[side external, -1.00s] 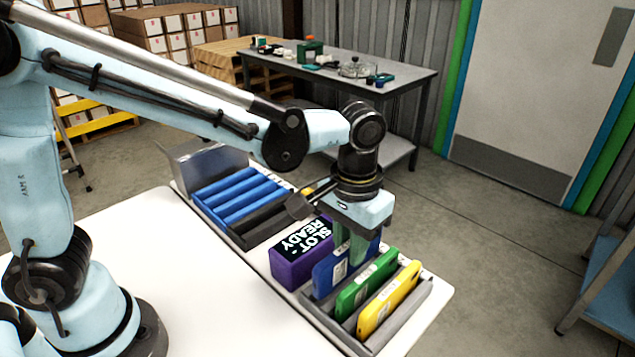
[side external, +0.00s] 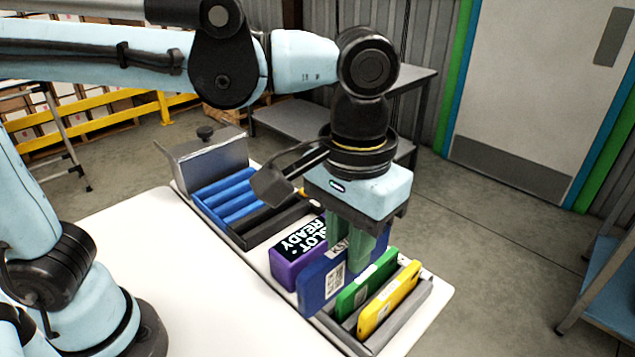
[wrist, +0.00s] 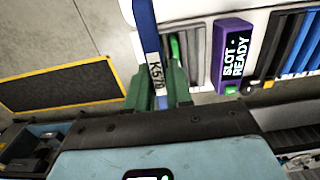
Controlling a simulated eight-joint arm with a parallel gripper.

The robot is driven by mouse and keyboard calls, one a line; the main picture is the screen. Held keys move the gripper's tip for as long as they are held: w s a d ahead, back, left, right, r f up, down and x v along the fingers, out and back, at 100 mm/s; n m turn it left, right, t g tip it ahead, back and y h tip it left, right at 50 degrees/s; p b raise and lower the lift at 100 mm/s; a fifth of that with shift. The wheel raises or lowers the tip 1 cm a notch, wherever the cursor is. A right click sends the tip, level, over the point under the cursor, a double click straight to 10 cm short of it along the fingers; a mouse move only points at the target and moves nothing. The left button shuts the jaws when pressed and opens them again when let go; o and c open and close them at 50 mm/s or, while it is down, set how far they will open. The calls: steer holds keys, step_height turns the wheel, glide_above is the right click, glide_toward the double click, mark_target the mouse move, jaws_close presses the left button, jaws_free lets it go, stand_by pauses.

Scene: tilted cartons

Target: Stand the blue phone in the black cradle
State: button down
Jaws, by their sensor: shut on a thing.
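The blue phone (side external: 318,284) is held upright between the green fingers of my gripper (side external: 350,242), above the grey rack. Its lower edge looks raised out of the slot, though the green phone beside it makes the clearance hard to judge. In the wrist view the phone (wrist: 146,22) shows as a narrow blue edge with a white label, and my gripper (wrist: 160,88) is closed on it. The black cradle (side external: 268,222) lies beyond the purple box, beside the blue ribbed slots. It looks empty, but its near part is partly hidden.
The purple box (side external: 288,270) with a "SLOT READY" display stands between rack and cradle. A green phone (side external: 362,284) and a yellow phone (side external: 388,300) lean in the grey rack (side external: 418,305). Blue ribbed slots (side external: 226,192) lie at the far end. The white table (side external: 165,255) is clear at left.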

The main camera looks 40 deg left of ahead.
steer(key=w+a, duration=0.5)
steer(key=a, duration=1)
steer(key=w+a, duration=0.4)
steer(key=a, duration=1.1)
steer(key=shift+w+d+f, duration=0.1)
steer(key=shift+d+f, duration=0.05)
steer(key=shift+f, duration=2.25)
steer(key=shift+w+d+f, duration=0.1)
steer(key=shift+f, duration=2.35)
steer(key=shift+d+f, duration=0.15)
steer(key=shift+f, duration=2.25)
steer(key=shift+f, duration=0.35)
steer(key=c, duration=0.9)
jaws_free()
steer(key=shift+c, duration=0.2)
